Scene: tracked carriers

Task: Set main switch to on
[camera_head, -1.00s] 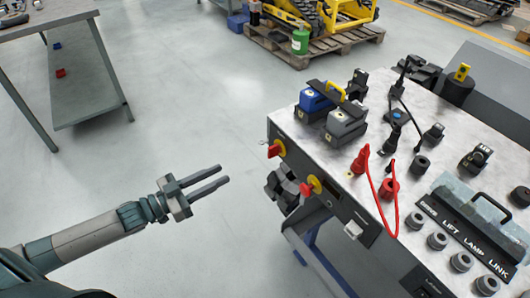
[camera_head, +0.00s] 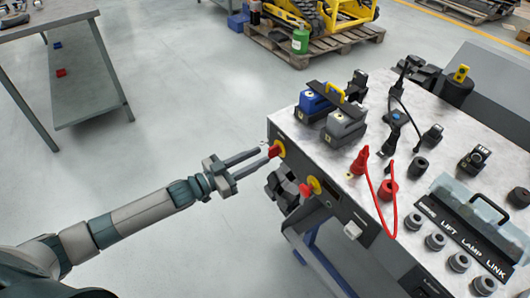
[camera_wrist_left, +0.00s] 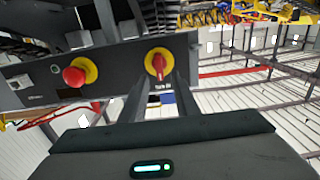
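The main switch (camera_head: 277,149) is a red rotary knob on a yellow plate, on the front panel of the workbench near its left corner. It also shows in the left wrist view (camera_wrist_left: 158,65), its red handle roughly upright. My left gripper (camera_head: 265,153) is open and empty, its two fingers pointing at the knob. In the left wrist view the fingertips (camera_wrist_left: 163,83) sit just below and either side of the knob; whether they touch it I cannot tell. My right gripper is in neither view.
A red mushroom button (camera_wrist_left: 78,75) on a yellow plate sits beside the switch on the panel. The bench top (camera_head: 315,151) carries blue and grey connector blocks, a red cable and several sockets. Open floor lies to the left, with a grey table (camera_head: 60,20) beyond.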

